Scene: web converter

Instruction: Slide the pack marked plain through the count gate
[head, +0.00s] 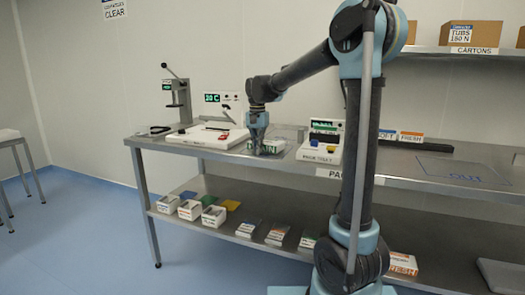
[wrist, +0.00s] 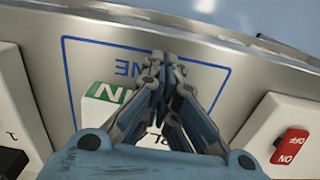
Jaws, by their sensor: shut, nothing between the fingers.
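The pack also shows in the head view (head: 270,148), on the steel bench inside a blue-outlined area. My gripper (head: 257,152) points down at it, with its fingertips (wrist: 161,58) together and empty. I cannot tell whether the fingers touch the pack. I cannot pick out the count gate with certainty; a white unit with a dark display (head: 322,140) stands just right of the pack.
A white machine with a red switch (head: 208,135) stands left of the pack; the switch shows in the wrist view (wrist: 291,146). A press (head: 178,100) stands behind it. An outlined "OUT" area (head: 460,172) lies clear at the right. Boxes and packs fill the lower shelf (head: 245,228).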

